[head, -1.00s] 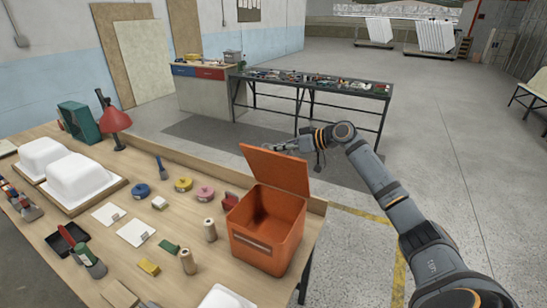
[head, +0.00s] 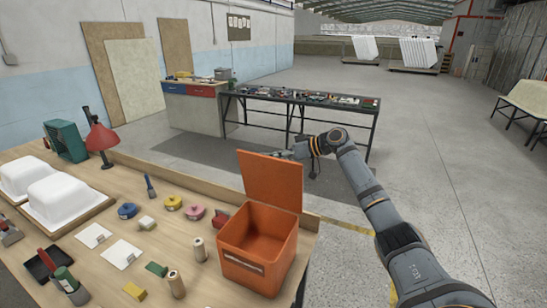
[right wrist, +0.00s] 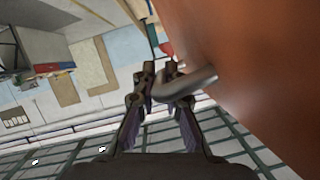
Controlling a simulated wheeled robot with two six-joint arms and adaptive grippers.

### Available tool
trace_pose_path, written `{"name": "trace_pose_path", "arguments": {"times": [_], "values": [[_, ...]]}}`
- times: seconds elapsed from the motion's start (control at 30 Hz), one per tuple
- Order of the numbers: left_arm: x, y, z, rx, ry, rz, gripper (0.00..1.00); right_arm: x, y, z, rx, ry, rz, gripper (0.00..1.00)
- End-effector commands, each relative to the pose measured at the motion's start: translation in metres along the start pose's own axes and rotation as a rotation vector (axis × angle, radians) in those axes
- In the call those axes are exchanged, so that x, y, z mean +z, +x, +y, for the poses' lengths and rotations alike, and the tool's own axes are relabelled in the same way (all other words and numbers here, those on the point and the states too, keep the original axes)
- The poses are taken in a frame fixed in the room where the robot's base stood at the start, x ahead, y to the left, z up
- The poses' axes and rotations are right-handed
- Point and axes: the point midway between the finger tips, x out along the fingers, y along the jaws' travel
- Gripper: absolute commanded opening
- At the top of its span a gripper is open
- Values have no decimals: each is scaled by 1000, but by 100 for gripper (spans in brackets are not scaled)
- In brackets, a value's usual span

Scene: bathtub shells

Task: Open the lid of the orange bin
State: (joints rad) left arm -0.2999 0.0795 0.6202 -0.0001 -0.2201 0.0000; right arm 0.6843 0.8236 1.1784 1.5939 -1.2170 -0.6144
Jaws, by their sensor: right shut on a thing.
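The orange bin (head: 258,248) stands at the right end of the workbench. Its lid (head: 270,180) stands raised along the bin's far edge, and the bin's inside shows. In the right wrist view, the right gripper's fingers (right wrist: 159,72) are shut on a grey metal handle (right wrist: 196,82) next to the orange lid surface (right wrist: 260,70). My left gripper is not in view.
The workbench (head: 185,226) holds yellow, pink and blue rolls, two wooden spools (head: 199,249), white cards, a red lamp (head: 100,137) and white tub shells (head: 65,200). A dark table (head: 300,97) with parts stands behind.

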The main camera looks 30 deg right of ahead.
Motion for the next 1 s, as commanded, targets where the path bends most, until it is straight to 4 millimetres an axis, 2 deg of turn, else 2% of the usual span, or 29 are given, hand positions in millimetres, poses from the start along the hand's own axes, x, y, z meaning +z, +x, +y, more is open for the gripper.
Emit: {"name": "trace_pose_path", "arguments": {"times": [0.1, 0.37, 0.47, 0.57, 0.8, 1.0], "values": [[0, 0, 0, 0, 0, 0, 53, 2, 0, 1, 2, 2, -4, 21], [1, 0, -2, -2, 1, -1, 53, 1, 0, 1, 1, 1, -3, 21], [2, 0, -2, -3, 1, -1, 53, 2, -8, 2, 4, 0, -3, 21], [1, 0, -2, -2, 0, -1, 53, 2, -27, 3, 7, -2, -6, 21], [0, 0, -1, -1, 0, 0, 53, 4, -87, 4, 8, 1, -11, 21], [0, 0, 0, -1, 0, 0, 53, 3, -114, 3, 5, 3, -7, 21]]}}
